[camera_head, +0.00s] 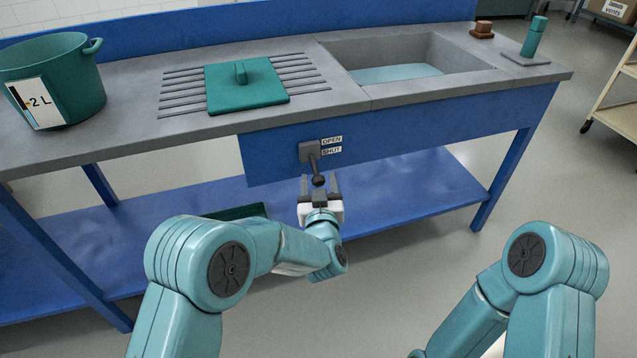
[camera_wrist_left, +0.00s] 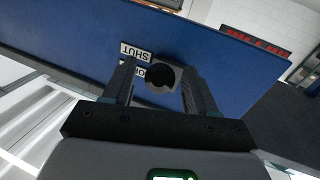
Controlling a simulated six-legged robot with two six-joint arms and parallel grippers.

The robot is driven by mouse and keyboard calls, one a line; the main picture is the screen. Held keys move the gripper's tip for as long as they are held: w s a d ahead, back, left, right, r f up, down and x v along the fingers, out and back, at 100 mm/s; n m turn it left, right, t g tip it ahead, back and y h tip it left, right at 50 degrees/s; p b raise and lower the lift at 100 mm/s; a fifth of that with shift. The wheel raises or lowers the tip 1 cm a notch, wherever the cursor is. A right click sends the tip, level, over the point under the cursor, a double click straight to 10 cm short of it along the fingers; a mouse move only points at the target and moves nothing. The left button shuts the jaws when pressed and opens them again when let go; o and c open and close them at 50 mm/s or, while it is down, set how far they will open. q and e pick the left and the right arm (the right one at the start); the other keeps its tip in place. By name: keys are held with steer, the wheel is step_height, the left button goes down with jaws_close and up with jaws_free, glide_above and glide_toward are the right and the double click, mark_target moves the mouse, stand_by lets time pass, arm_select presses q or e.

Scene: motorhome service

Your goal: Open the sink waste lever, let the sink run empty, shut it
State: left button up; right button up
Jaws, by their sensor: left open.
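The sink waste lever (camera_head: 312,163) is dark grey, on the blue front panel. It hangs down, slightly right, and ends in a round black knob (camera_head: 318,180). The OPEN label (camera_head: 332,140) and the SHUT label (camera_head: 332,151) are right of its pivot. The grey sink (camera_head: 445,55) holds pale blue water (camera_head: 395,74). My left gripper (camera_head: 319,187) is open at the knob. In the left wrist view the knob (camera_wrist_left: 160,76) shows between the open fingers of the left gripper (camera_wrist_left: 159,75); contact cannot be told. My right gripper is out of view.
A green pot (camera_head: 85,85) marked 2 L stands on the counter's left. A blue lower shelf (camera_head: 410,190) runs beneath.

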arm_select(q)
steer(key=shift+w, duration=0.55)
steer(key=shift+c, duration=0.3)
